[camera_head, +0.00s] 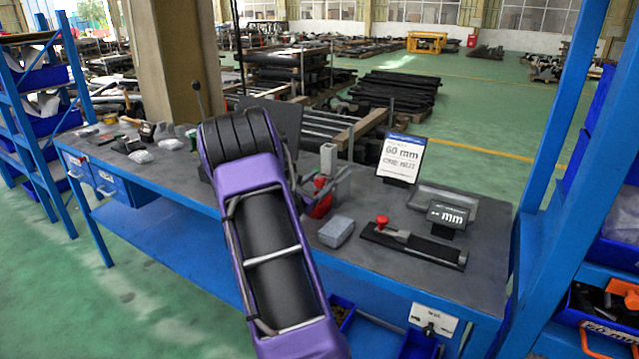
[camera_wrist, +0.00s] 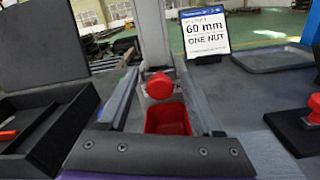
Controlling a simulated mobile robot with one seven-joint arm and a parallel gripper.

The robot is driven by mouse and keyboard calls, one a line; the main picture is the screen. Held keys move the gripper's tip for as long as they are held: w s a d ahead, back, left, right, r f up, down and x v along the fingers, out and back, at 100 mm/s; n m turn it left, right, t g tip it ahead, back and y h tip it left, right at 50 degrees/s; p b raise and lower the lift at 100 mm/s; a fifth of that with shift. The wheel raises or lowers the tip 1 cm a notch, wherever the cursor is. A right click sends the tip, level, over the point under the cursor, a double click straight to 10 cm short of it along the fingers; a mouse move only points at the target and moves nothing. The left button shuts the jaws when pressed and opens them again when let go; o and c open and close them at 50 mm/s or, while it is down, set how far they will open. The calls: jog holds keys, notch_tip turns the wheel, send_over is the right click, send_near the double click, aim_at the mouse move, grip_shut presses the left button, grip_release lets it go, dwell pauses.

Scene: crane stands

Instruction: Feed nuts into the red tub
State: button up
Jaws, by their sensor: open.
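The red tub (camera_wrist: 168,120) sits on the grey bench beyond my gripper in the wrist view. It also shows in the head view (camera_head: 320,207), partly hidden by my arm. My gripper (camera_wrist: 159,70) is open, its two grey fingers reaching forward with the tub seen between them. A red round knob (camera_wrist: 159,86) and a grey upright post (camera_wrist: 151,35) show between the fingers. I see nothing held in the jaws. I cannot make out any loose nuts. A sign (camera_wrist: 205,32) reads "60 mm" and "ONE NUT".
A black open box (camera_wrist: 55,125) is left of my gripper. On the bench to the right are a slide with a red knob (camera_head: 382,222), a "-- mm" display (camera_head: 448,215), a grey tray (camera_head: 425,196) and a grey block (camera_head: 336,232). A blue rack post (camera_head: 565,110) stands at right.

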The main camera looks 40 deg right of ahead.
jog(key=shift+c, duration=0.3)
grip_shut()
jog(key=shift+v, duration=2.3)
jog(key=shift+f, duration=0.1)
jog(key=shift+o, duration=0.3)
grip_release()
jog(key=shift+a, duration=0.1)
jog(key=v, duration=1.7)
jog(key=shift+a, duration=0.15)
